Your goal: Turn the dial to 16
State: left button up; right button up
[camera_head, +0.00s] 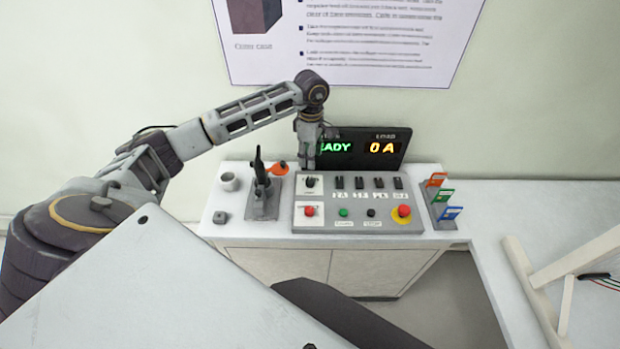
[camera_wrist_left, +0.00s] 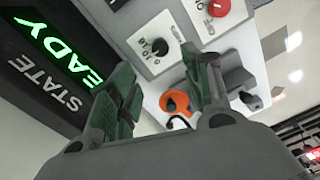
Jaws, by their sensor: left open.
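The dial (camera_head: 310,182) is a small black knob on a white plate at the upper left of the grey control panel (camera_head: 350,226). My left gripper (camera_head: 309,160) points down just above and behind the dial. In the left wrist view its two green-padded fingers (camera_wrist_left: 160,85) are apart with nothing between them, and the dial appears clear of them. The display (camera_head: 372,147) reads "0 A" and part of "READY", the rest hidden by my gripper.
Red, green and black buttons and a yellow-ringed red button (camera_head: 403,212) share the panel. Coloured tags (camera_head: 443,195) stand right.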

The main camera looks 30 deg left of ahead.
aim_at(310, 180)
pick_arm(q)
notch_tip(310, 180, down, 11)
jog(key=shift+s+f+p, duration=0.15)
jog(key=shift+f+p, duration=0.05)
jog(key=shift+p, duration=0.95)
jog(key=c, duration=1)
jog(key=shift+c, duration=0.2)
